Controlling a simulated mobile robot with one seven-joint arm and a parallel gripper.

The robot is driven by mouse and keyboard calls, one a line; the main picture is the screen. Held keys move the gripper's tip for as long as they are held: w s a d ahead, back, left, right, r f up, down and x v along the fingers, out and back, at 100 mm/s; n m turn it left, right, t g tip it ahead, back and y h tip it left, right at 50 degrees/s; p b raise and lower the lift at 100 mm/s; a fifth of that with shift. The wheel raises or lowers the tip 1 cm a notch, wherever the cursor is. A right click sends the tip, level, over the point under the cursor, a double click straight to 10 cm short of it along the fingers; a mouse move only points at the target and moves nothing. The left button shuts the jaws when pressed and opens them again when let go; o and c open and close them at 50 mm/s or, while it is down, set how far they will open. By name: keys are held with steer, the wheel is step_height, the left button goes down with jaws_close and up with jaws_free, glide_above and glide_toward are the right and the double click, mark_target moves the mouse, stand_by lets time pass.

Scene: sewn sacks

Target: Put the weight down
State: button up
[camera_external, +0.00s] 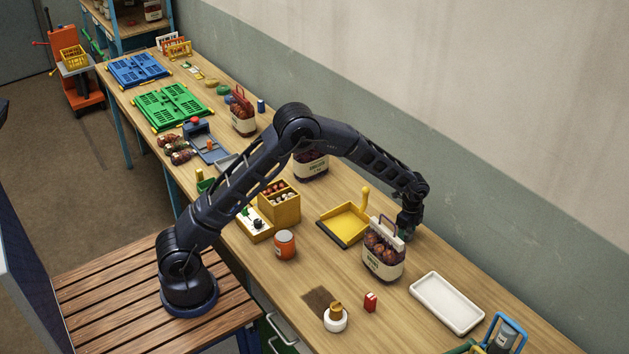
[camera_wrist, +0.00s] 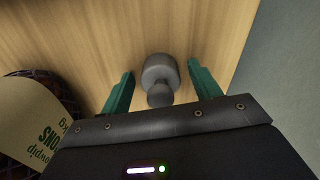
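The weight (camera_wrist: 159,75) is a grey metal cylinder with a round knob. In the wrist view it stands on the wooden bench top (camera_wrist: 85,45) between my fingers. My gripper (camera_wrist: 160,68) is open, with one green finger on each side of the weight and a visible gap on both sides. In the external view my gripper (camera_external: 407,230) is low over the bench, just behind and right of a filled sack (camera_external: 383,263). The weight cannot be made out there.
The sack also shows close on the left in the wrist view (camera_wrist: 30,125). A yellow dustpan (camera_external: 345,222) lies left of my gripper, and a white tray (camera_external: 446,303) lies to the front right. The wall (camera_external: 520,215) runs behind the bench.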

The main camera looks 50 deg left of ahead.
steer(key=shift+r, duration=0.1)
step_height(320, 180, up, 11)
steer(key=shift+r, duration=0.1)
steer(key=s+a+r+n+t, duration=0.1)
steer(key=s+a+r+n, duration=0.3)
steer(key=s+a+r, duration=0.55)
steer(key=s+a+r+n+t, duration=0.1)
steer(key=s+a+r+n, duration=0.45)
steer(key=s+r, duration=0.7)
steer(key=s+a+f+n+t, duration=0.1)
steer(key=s+a+n, duration=0.2)
steer(key=s, duration=1.1)
steer(key=s+a+f+n+t, duration=0.1)
steer(key=s+a+n, duration=0.2)
steer(key=s+a, duration=0.4)
steer(key=s, duration=0.8)
steer(key=shift+s+a+f+t, duration=0.2)
steer(key=shift+s+f+t, duration=0.1)
steer(key=shift+f, duration=0.05)
